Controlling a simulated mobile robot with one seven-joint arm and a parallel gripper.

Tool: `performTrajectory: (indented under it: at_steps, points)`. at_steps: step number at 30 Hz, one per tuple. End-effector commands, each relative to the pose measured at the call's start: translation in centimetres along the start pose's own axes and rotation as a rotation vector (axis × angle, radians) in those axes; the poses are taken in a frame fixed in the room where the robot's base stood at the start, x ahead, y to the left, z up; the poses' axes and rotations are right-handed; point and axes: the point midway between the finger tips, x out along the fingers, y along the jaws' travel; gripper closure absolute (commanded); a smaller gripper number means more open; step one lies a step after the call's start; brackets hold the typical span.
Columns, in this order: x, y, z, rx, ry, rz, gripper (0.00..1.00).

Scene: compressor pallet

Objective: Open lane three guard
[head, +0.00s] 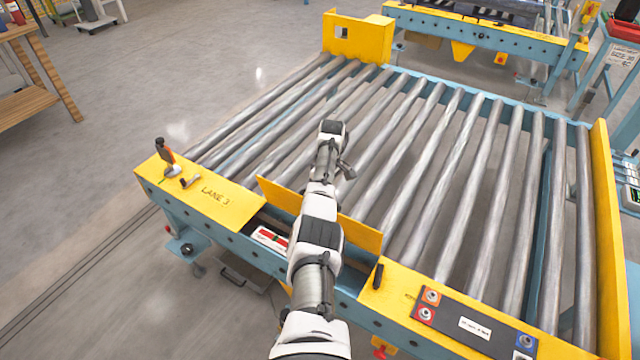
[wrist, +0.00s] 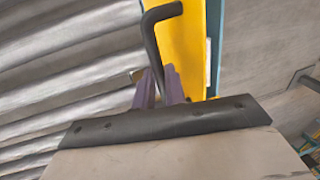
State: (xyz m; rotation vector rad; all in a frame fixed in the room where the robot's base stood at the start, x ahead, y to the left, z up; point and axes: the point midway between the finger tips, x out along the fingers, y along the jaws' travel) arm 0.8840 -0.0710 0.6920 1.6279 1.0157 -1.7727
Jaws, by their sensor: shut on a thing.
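The lane three guard is a yellow panel (head: 362,236) at the front of the roller conveyor, right of the LANE 3 label (head: 215,195). It stands tilted up above an opening in the front rail, and my arm crosses its middle. In the wrist view, a black bent rod handle (wrist: 151,45) rises in front of a yellow surface (wrist: 180,45). My gripper (wrist: 158,88) has its purple fingers shut around the lower part of this rod. In the head view my arm hides most of the gripper and the grip.
A red-and-white item (head: 271,238) sits in the opening below the guard. A button panel (head: 475,325) and a black handle (head: 378,276) are at the right. Bare rollers (head: 430,150) lie behind the guard.

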Motion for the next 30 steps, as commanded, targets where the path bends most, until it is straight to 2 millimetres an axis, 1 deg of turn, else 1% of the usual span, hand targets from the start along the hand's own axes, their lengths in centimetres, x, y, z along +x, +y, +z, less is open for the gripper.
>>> performTrajectory:
  at_steps: [1,17,18,23,30]
  points:
    - [1.1,-0.43,0.48,0.0,-0.01,-0.023,1.0]
    - [1.4,-0.74,0.71,-0.003,-0.01,-0.045,1.0]
    - [1.4,-0.75,0.71,-0.003,-0.01,-0.045,0.86]
    - [1.18,-0.69,0.66,-0.003,-0.008,-0.042,0.66]
    - [0.82,-0.6,0.61,-0.002,-0.006,-0.038,0.66]
